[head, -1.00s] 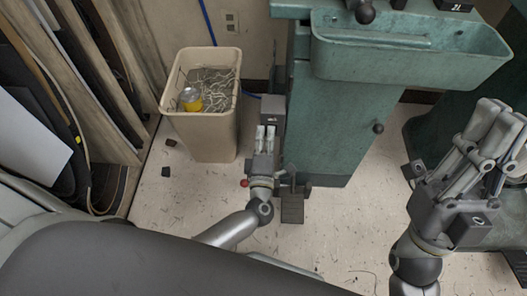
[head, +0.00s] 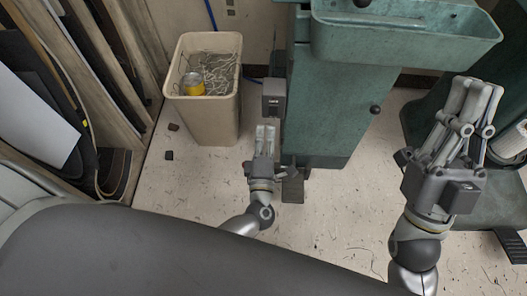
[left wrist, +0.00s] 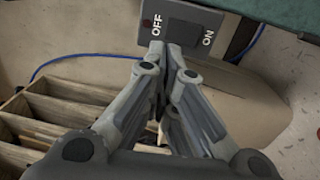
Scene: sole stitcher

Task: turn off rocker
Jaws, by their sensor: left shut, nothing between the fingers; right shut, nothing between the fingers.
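The rocker switch box (head: 273,91) is a small grey box on the left side of the green machine. In the left wrist view its dark face (left wrist: 190,14) carries the words OFF and ON, with a small red spot near OFF. The rocker (left wrist: 184,32) is dark between the words; its tilt is hard to tell. My left gripper (head: 265,129) is shut and empty, pointing toward the box. In the left wrist view its fingertips (left wrist: 165,46) overlap the box's lower edge; contact cannot be told. My right gripper (head: 476,84) is shut and empty at the right, away from the box.
A beige bin (head: 214,119) with scraps and a yellow-labelled container stands left of the box. The green machine (head: 328,108) with its tray (head: 408,48) stands right of it. A grey pedal (head: 293,188) is on the floor. Boards lean at the far left.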

